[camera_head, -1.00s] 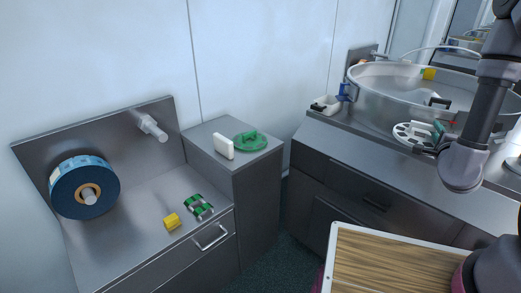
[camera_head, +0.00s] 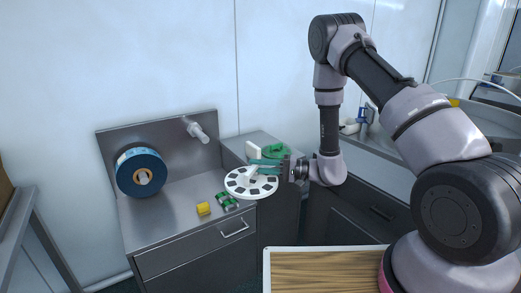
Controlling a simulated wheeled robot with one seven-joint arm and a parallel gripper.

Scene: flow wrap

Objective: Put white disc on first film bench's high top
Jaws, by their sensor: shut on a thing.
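My gripper (camera_head: 268,165) is shut on the white disc (camera_head: 239,190), a round plate with dark slots around its rim. It holds the disc tilted, over the right end of the first film bench (camera_head: 160,215). The bench's high top (camera_head: 236,142), at its right, carries a green disc (camera_head: 275,151) and a white block (camera_head: 252,151). The gripper and disc hide much of the high top's front part. Whether the disc touches the bench cannot be told.
A blue film roll (camera_head: 128,174) sits on a spindle on the bench's back panel. A yellow block (camera_head: 203,209) and a green-and-silver part (camera_head: 226,201) lie on the low top. A wood-topped tray (camera_head: 320,270) is in front. A counter (camera_head: 385,170) stands behind my arm.

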